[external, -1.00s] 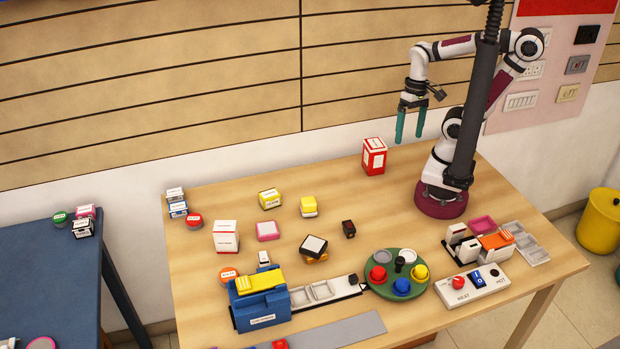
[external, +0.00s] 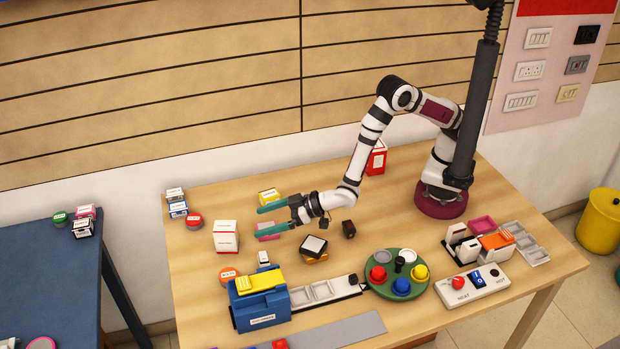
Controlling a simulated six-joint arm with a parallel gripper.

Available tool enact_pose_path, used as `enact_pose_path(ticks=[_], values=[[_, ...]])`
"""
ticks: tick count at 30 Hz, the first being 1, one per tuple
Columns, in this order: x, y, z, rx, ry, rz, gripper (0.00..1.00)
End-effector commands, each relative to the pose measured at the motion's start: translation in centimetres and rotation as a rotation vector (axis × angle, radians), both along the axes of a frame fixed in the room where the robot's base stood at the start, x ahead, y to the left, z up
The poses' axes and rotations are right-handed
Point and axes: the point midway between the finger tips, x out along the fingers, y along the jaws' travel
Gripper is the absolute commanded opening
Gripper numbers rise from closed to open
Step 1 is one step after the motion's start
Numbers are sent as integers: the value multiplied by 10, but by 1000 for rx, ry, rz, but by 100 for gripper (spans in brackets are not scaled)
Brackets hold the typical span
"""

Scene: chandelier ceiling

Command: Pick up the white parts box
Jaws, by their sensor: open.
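The white parts box (external: 226,238) stands upright on the wooden table (external: 200,262), left of centre, with red lettering on its front. My gripper (external: 259,224) is open and empty, with its two teal fingers pointing left towards the box. The fingertips are a short way right of the box and apart from it. The lower finger partly covers a pink box (external: 268,226) in this view. How high the fingers are above the table is hard to tell.
A yellow box (external: 268,195) is behind my fingers. A black-topped box (external: 313,245) and a small dark box (external: 348,229) are below and right of my gripper. A blue machine (external: 262,308) stands in front. Small stacked boxes (external: 177,203) are at the back left.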

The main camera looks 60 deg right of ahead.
Motion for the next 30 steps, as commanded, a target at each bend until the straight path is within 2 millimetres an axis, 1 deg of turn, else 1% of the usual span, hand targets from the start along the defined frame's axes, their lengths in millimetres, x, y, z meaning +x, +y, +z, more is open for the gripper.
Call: enact_pose_path(ticks=[1,3,6,9,14,21,24,29,30], values=[[13,5,-6,1,0,-3,98],[28,14,-14,1,0,-3,98],[46,22,-22,0,1,-1,98],[55,28,-26,0,2,0,98],[61,30,-28,0,1,0,98],[97,47,-44,1,2,-1,98],[103,50,-47,0,2,1,98],[103,50,-46,-1,2,1,98],[103,50,-46,-1,2,1,94]])
